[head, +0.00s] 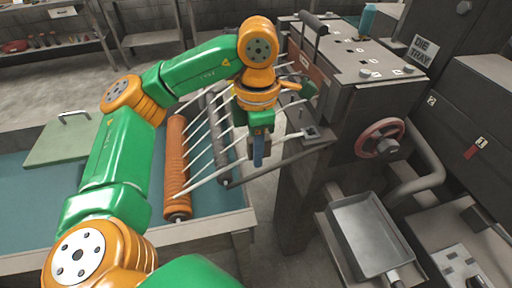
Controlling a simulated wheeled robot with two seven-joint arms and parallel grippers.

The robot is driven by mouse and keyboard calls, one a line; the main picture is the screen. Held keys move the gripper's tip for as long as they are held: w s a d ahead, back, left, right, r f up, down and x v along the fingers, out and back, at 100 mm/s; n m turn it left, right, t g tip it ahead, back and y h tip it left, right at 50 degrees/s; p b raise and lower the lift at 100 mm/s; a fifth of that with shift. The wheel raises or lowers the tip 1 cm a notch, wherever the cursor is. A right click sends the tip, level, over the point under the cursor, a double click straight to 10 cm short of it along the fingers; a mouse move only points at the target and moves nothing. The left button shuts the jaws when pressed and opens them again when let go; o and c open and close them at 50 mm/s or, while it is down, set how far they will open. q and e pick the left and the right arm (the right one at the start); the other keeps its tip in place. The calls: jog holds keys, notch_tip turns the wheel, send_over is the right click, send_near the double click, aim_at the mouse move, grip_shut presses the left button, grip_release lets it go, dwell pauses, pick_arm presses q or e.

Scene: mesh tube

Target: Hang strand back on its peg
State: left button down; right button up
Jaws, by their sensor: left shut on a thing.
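Several pale strands (199,133) run side by side from an orange roller (177,160) on the left across a dark bar (218,145) toward the machine. The nearest strand (205,175) slants up from the roller's near end to my left gripper (259,155). My left gripper points down just right of the bar and is shut on this strand. The grip point itself is hidden by the fingers. I cannot make out single pegs; the wrist covers part of the far strands. My right gripper is not in view.
A grey machine (350,95) with a red handwheel (380,138) stands close on the right. A metal tray (368,235) sits below it. A blue-green table (215,200) lies under the roller, with a green board (65,140) at left. A gap shows between table and machine.

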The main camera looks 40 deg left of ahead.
pick_arm(q)
jog(key=shift+f, duration=0.15)
jog(key=c, duration=0.6)
grip_release()
